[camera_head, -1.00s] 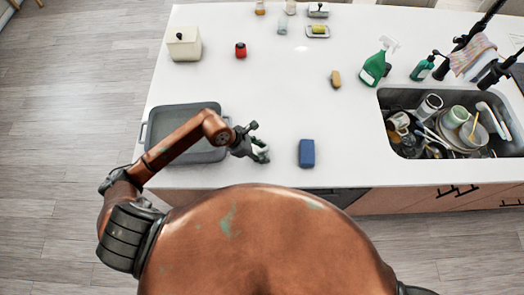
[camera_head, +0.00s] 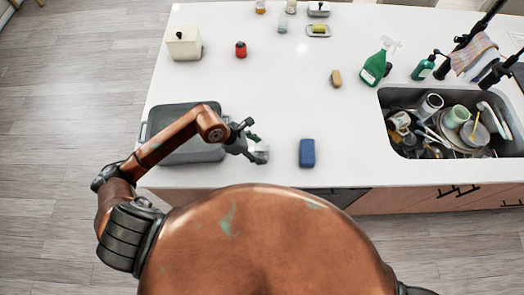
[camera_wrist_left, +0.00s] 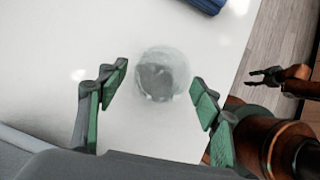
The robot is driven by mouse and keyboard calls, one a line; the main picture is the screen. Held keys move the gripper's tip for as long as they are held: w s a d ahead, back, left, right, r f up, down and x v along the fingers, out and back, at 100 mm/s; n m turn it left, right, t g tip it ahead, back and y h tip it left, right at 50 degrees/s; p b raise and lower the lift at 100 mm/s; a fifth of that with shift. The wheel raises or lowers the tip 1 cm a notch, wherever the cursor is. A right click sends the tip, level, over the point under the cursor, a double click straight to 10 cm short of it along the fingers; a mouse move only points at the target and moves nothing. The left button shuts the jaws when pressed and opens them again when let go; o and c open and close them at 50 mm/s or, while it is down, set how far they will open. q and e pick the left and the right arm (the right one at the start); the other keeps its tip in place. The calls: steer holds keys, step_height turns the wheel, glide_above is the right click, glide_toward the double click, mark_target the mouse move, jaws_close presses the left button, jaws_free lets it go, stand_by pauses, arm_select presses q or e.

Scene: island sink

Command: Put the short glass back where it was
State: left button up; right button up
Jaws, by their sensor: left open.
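The short glass (camera_wrist_left: 160,75) is clear and stands on the white counter. In the left wrist view it lies between and just beyond the two open fingers, with a visible gap on each side. In the head view the glass (camera_head: 262,154) shows faintly at the fingertips, partly hidden by them. My left gripper (camera_head: 258,146) is open near the counter's front edge; it also shows in the left wrist view (camera_wrist_left: 160,88). My right gripper (camera_wrist_left: 254,77) shows at the right of the left wrist view, over the floor, with its small fingers parted.
A grey tray (camera_head: 185,157) lies left of the glass, under my left arm. A blue sponge-like block (camera_head: 307,153) is to the right. A cluttered sink (camera_head: 400,94) is farther right. The middle of the white counter (camera_head: 270,90) is clear.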

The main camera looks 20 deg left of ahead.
arm_select(q)
steer(key=b+v, duration=0.1)
steer(key=v, duration=0.8)
steer(key=shift+r, duration=0.15)
